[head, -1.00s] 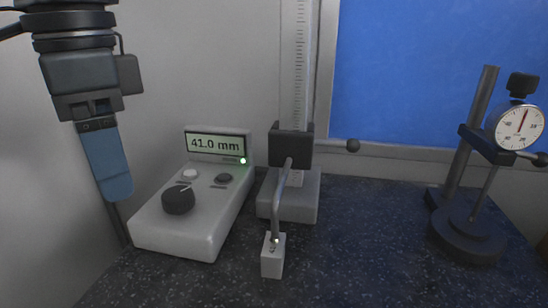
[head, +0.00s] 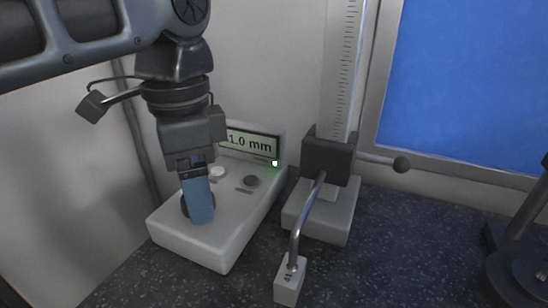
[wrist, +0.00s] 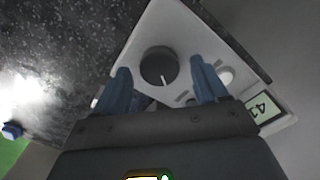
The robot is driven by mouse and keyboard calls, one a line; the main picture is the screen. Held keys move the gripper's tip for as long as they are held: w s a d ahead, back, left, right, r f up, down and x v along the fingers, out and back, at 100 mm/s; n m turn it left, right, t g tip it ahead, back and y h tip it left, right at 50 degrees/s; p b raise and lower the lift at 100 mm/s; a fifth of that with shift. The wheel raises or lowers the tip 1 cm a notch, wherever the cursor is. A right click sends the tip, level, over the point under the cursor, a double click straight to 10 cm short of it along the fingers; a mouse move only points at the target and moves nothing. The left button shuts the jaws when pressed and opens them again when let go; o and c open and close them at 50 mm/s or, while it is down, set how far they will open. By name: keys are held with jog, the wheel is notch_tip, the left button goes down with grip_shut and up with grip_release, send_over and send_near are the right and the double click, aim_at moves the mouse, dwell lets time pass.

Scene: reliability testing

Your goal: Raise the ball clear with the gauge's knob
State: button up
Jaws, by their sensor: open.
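The height gauge's control box (head: 205,245) has a dark round knob (wrist: 160,66) with a white pointer line. In the head view the knob (head: 184,206) is mostly hidden behind my gripper (head: 200,220). In the wrist view my open blue fingers (wrist: 160,70) stand on either side of the knob, with a gap on each side. I cannot tell how far the tips are above the box.
The display (head: 251,143) is partly hidden; its visible part ends in "1.0 mm". A green light (head: 275,163) is lit. The gauge column and base (head: 320,212) stand right of the box. A dark stand (head: 515,268) is at the far right.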

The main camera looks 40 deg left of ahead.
jog(key=shift+f, duration=0.35)
jog(key=shift+c, duration=0.5)
jog(key=c, duration=1)
